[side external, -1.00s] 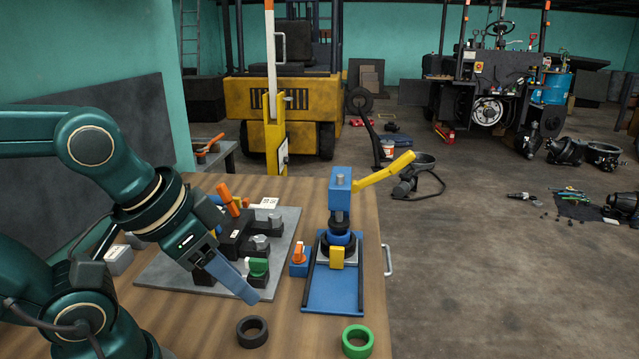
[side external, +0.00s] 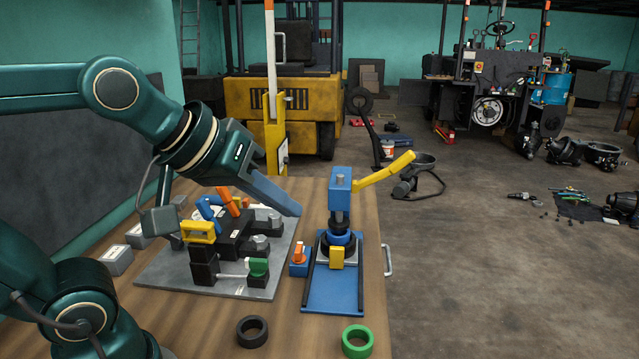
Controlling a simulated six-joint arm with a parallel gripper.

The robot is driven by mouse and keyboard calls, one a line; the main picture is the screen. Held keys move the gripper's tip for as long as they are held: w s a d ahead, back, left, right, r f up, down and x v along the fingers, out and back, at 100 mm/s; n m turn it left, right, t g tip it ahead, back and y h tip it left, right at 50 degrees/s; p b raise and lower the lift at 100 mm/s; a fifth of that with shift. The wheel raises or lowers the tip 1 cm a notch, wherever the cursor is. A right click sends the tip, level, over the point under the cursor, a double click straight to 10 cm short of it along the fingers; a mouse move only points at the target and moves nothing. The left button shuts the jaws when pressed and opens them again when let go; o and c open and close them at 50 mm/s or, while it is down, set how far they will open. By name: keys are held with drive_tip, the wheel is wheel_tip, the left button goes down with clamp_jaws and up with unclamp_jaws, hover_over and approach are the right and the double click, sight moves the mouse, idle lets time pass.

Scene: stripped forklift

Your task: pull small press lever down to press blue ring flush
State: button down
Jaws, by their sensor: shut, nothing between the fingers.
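The small blue press (side external: 341,190) stands on its blue base plate (side external: 334,290) at the right of the table. Its yellow lever (side external: 385,173) slants up to the right, with its tip raised. My gripper (side external: 294,210) is shut and empty. It points down to the right, just left of the press column, and appears apart from both press and lever.
A grey plate (side external: 170,285) with black blocks and coloured handles lies under my arm. An orange knob (side external: 299,253) is on a blue block beside the press. A black ring (side external: 252,331) and a green ring (side external: 357,341) lie at the front. Space right of the lever is clear.

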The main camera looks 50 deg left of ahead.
drive_tip(key=w+a+r+n+t+y, duration=0.1)
drive_tip(key=w+a+r+n, duration=0.2)
drive_tip(key=w, duration=0.6)
drive_tip(key=w+a+r+n+t, duration=0.1)
drive_tip(key=w+a+r+n, duration=0.2)
drive_tip(key=w, duration=0.6)
drive_tip(key=shift+w+a+r+n+t+y, duration=0.25)
drive_tip(key=shift+a+r+n+t+y, duration=0.25)
drive_tip(key=shift+n, duration=0.5)
drive_tip(key=shift+a+f, duration=0.1)
drive_tip(key=shift+f, duration=0.05)
